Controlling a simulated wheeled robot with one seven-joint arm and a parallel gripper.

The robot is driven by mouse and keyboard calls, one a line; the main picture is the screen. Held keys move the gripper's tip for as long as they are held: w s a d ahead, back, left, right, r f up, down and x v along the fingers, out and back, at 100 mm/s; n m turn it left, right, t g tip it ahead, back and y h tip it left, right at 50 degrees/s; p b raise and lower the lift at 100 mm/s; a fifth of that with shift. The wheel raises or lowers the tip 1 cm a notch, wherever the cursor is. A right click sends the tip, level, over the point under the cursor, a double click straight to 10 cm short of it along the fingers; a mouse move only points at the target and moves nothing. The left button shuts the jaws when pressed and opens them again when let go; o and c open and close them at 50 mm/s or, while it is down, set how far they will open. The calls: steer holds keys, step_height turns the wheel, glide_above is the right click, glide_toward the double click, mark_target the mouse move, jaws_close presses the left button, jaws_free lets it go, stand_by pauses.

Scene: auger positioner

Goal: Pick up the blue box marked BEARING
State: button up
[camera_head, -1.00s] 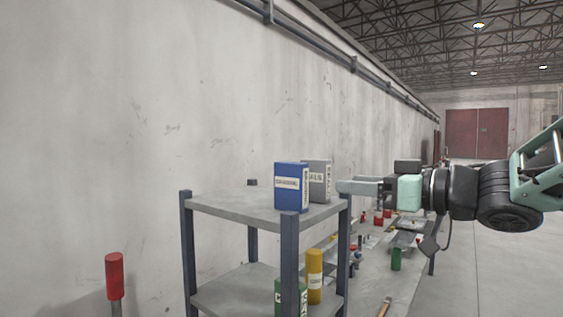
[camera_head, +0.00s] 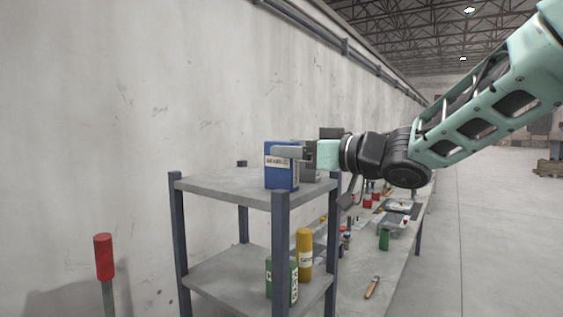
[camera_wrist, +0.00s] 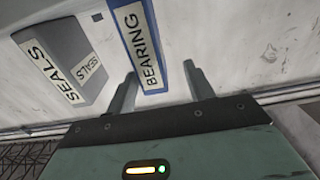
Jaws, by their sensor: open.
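The blue box marked BEARING (camera_head: 280,177) stands upright near the front corner of the top shelf. In the wrist view the blue box (camera_wrist: 136,40) shows its white label, with its near end between the finger tips. My gripper (camera_head: 290,153) is open, and its fingers reach across the upper part of the box in the head view. In the wrist view my gripper (camera_wrist: 160,80) has one finger on each side of the box, with a visible gap on the right. Whether either finger touches the box I cannot tell.
A grey box marked SEALS (camera_wrist: 62,62) stands close beside the blue box. The shelf top (camera_head: 215,184) is clear to the left. Yellow (camera_head: 304,252) and green (camera_head: 270,277) containers stand on the lower shelf. A workbench (camera_head: 350,290) with several items lies behind; a red-topped post (camera_head: 104,257) is at left.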

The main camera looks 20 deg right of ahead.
steer(key=p+x, duration=0.1)
steer(key=x, duration=0.1)
steer(key=p+x, duration=0.1)
steer(key=x, duration=0.1)
steer(key=shift+w+d+r+p, duration=0.15)
steer(key=shift+w+r+p, duration=0.1)
steer(key=shift+w+p, duration=0.2)
steer(key=shift+w+a+f, duration=0.1)
steer(key=shift+w+a, duration=0.15)
steer(key=shift+w, duration=0.15)
jaws_close()
